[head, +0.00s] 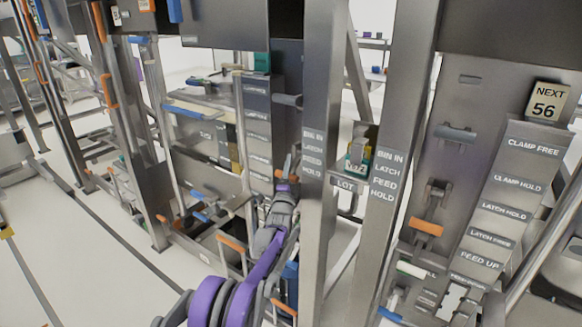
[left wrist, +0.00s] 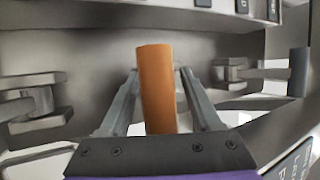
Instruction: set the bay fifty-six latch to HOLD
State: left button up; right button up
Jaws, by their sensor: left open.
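My left gripper (head: 284,186) is in the middle of the head view, at the narrow labelled panel (head: 257,115) left of the near post. In the left wrist view my left gripper (left wrist: 158,75) is open, with an orange handle (left wrist: 157,88) standing upright between its fingers. Small gaps show beside the handle, and its lower end is hidden by the gripper body. In the head view this handle is too small to make out clearly. A sign reading NEXT 56 (head: 547,103) is at the right, above a sloped plate (head: 508,190) with LATCH HOLD and LATCH FREE labels. My right gripper is not in view.
Near posts (head: 325,120) and (head: 398,130) stand close right of my left arm. The right-hand panel carries an orange handle (head: 427,226) and a white handle (head: 415,270). In the left wrist view grey brackets flank the handle. Open floor (head: 90,270) lies at lower left.

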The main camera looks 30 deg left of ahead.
pick_arm(q)
jog(key=shift+w, duration=0.1)
grip_shut()
dwell(0.3)
dwell(1.1)
